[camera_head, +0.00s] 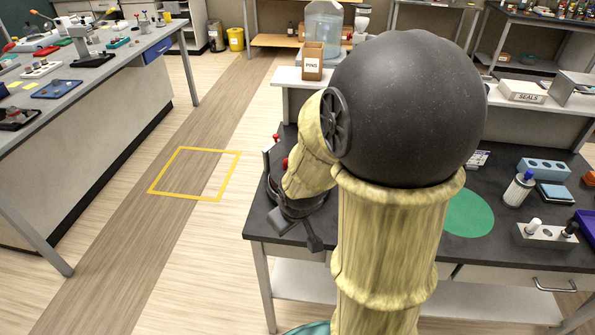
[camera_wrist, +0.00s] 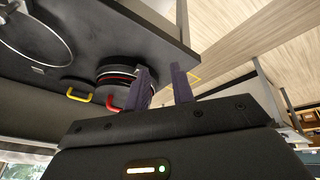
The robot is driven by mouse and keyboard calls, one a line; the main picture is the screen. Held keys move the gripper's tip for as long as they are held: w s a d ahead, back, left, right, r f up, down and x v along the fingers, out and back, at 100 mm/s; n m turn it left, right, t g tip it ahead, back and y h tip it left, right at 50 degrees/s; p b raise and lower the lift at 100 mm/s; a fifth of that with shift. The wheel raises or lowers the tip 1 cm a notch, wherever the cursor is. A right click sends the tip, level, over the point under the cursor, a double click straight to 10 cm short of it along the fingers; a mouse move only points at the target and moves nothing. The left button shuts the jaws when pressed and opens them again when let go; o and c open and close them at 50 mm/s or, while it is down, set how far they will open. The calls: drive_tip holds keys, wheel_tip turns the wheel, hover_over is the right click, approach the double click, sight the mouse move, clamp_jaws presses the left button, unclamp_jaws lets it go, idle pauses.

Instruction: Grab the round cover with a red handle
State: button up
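In the wrist view, a round dark cover (camera_wrist: 119,72) shows with a red handle (camera_wrist: 111,103) on its outer face. Its right edge is partly hidden by my gripper's left finger. My gripper (camera_wrist: 162,84) is open, with its two fingers apart and nothing seen between them. The red handle is left of both fingers, outside the gap. Whether the left finger touches the cover I cannot tell. In the head view, my large arm hides the cover, and my wrist is low at the bench's left end.
A yellow handle (camera_wrist: 78,95) sits beside the cover. Floor left is clear.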

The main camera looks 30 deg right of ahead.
drive_tip(key=w+d+r+n+t+y+p, duration=0.1)
drive_tip(key=w+d+n+t+y, duration=0.1)
drive_tip(key=d+n, duration=0.5)
drive_tip(key=w+d+r+n+t+y, duration=0.2)
drive_tip(key=d+n+t, duration=0.4)
drive_tip(key=d, duration=0.3)
drive_tip(key=shift+w+d+r+n+y+p, duration=0.2)
drive_tip(key=shift+w+n+y+p, duration=0.3)
drive_tip(key=shift+w, duration=0.65)
drive_tip(key=shift+w+f, duration=0.1)
drive_tip(key=p+x, duration=0.1)
drive_tip(key=x, duration=1.1)
drive_tip(key=shift+p, duration=0.3)
drive_tip(key=shift+w, duration=0.15)
